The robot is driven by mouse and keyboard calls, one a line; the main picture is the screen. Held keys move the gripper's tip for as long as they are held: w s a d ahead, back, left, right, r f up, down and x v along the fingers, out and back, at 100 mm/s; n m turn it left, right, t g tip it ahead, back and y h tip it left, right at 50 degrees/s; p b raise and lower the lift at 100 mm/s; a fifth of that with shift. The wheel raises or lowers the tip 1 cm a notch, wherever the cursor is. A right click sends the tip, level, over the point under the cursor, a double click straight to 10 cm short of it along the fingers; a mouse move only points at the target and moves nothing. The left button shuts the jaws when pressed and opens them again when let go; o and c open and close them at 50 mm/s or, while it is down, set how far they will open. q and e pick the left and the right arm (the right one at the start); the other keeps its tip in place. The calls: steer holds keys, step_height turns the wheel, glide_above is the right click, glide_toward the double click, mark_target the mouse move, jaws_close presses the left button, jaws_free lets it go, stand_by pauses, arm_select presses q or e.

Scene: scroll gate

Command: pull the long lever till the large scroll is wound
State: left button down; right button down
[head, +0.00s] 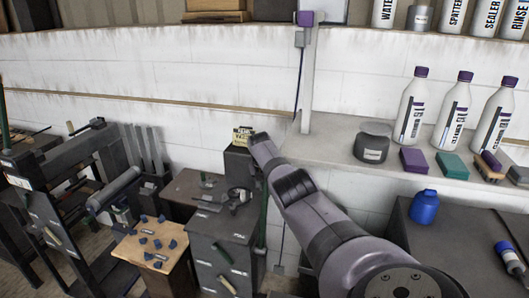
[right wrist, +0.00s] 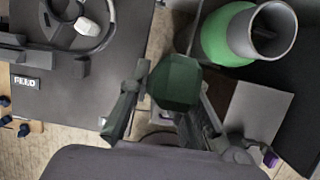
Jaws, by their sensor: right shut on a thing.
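A dark green rod (head: 263,215) stands upright beside the dark cabinet; I take it as the long lever. Its faceted green knob (right wrist: 175,82) shows end-on in the right wrist view. My right gripper (right wrist: 168,92) has one finger on each side of it and is shut on the lever. In the head view the forearm hides most of this grip. A grey roller (head: 115,188) lies in a dark frame at the left; I cannot tell whether it is the large scroll or how far it is wound. My left gripper is not in view.
A dark cabinet (head: 222,245) with tools on top stands left of the lever. A wooden-topped stand (head: 150,258) holds several blue pieces. At the right, a ledge (head: 335,139) carries bottles and blocks. A green-and-grey cylinder (right wrist: 228,38) is near the grip in the wrist view.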

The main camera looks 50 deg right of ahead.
steer(key=c, duration=1.9)
jaws_free()
steer(key=shift+c, duration=0.2)
steer(key=o, duration=0.5)
steer(key=shift+w+d+f, duration=0.1)
steer(key=shift+d+f, duration=0.05)
steer(key=shift+d, duration=0.05)
steer(key=shift+c, duration=0.2)
steer(key=v, duration=1.2)
steer(key=shift+a, duration=0.2)
